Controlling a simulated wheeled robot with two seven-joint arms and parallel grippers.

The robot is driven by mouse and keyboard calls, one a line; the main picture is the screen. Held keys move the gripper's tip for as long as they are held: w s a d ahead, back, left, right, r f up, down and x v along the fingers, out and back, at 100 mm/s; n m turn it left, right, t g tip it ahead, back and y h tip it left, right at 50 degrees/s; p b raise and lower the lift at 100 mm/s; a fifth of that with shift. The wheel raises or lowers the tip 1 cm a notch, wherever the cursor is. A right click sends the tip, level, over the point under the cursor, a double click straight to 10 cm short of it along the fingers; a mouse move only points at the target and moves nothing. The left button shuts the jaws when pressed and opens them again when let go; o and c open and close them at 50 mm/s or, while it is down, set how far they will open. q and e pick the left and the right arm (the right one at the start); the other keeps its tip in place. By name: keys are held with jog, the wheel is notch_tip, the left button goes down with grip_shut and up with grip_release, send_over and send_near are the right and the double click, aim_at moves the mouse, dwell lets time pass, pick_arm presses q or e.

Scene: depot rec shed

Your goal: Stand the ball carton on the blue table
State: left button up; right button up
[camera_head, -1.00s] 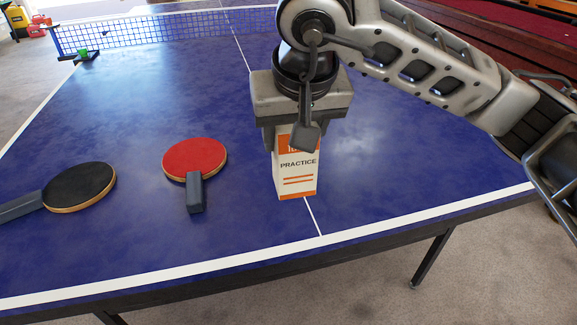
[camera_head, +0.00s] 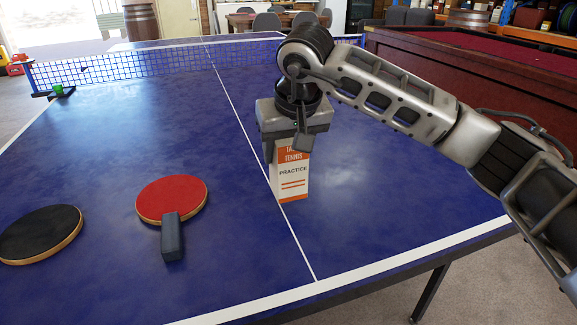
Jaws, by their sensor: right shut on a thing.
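The ball carton (camera_head: 292,181) is a white and orange box marked "TABLE TENNIS PRACTICE". It is upright, just right of the table's white centre line. My right gripper (camera_head: 290,146) points down from above and is shut on the carton's upper part, hiding its top. The carton's base looks at or very near the surface of the blue table (camera_head: 100,150); I cannot tell if it touches. My left gripper is not in view.
A red paddle (camera_head: 171,197) and a black paddle (camera_head: 40,233) lie on the table at the left. The net (camera_head: 150,62) crosses the far part, with a small green thing (camera_head: 58,89) at its left end. A red-topped table (camera_head: 480,75) stands at the right. The table around the carton is clear.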

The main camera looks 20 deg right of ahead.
aim_at(288, 165)
jog(key=shift+w+d+f, duration=0.15)
jog(key=shift+w+f, duration=0.2)
jog(key=shift+f, duration=0.1)
notch_tip(288, 165, down, 3)
jog(key=shift+w+r, duration=0.1)
jog(key=shift+r, duration=0.05)
jog(key=shift+f, duration=0.25)
jog(key=shift+f+b, duration=0.15)
jog(key=shift+b, duration=0.2)
jog(key=o, duration=1)
